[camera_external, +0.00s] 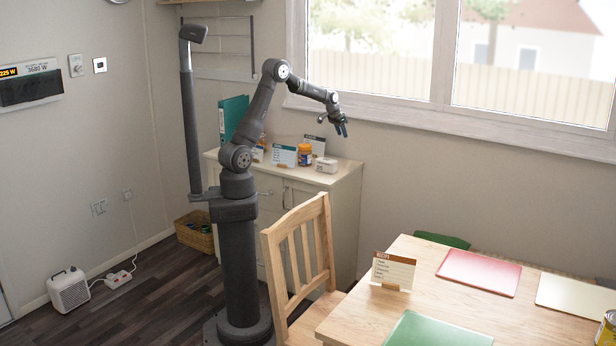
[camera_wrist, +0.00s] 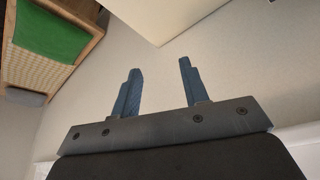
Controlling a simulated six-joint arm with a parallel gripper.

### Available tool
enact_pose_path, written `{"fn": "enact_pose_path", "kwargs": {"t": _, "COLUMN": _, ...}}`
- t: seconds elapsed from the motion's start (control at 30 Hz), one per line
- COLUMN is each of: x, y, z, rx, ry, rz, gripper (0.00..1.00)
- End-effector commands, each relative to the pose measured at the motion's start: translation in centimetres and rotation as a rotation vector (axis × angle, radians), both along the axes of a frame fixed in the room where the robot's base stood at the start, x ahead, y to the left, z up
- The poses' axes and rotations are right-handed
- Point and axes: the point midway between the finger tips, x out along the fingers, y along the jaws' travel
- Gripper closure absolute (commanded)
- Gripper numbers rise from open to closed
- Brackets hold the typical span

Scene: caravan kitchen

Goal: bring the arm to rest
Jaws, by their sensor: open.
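My gripper (camera_external: 342,129) is raised in the air in the external view, in front of the wall below the window and above the right end of the cabinet. In the wrist view its two blue fingers (camera_wrist: 158,88) stand apart with nothing between them. My arm is bent, reaching up from its column and then out to the right. The gripper touches nothing that I can see.
The cabinet (camera_external: 345,190) under the gripper holds jars, a white box (camera_external: 327,165), cards and a teal binder (camera_external: 233,116). A wooden chair (camera_external: 300,240) and a table (camera_external: 345,322) with coloured mats stand at front right. A heater (camera_external: 68,291) sits on the floor at left.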

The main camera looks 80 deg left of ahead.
Motion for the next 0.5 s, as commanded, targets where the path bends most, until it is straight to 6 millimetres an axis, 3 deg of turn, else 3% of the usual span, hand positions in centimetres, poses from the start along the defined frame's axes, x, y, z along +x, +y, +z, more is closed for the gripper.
{"fn": "enact_pose_path", "kwargs": {"t": 0.5, "x": 5.6, "y": -8.9, "z": 0.0, "rx": 0.0, "ry": 0.0, "rz": -0.142, "gripper": 0.59}}
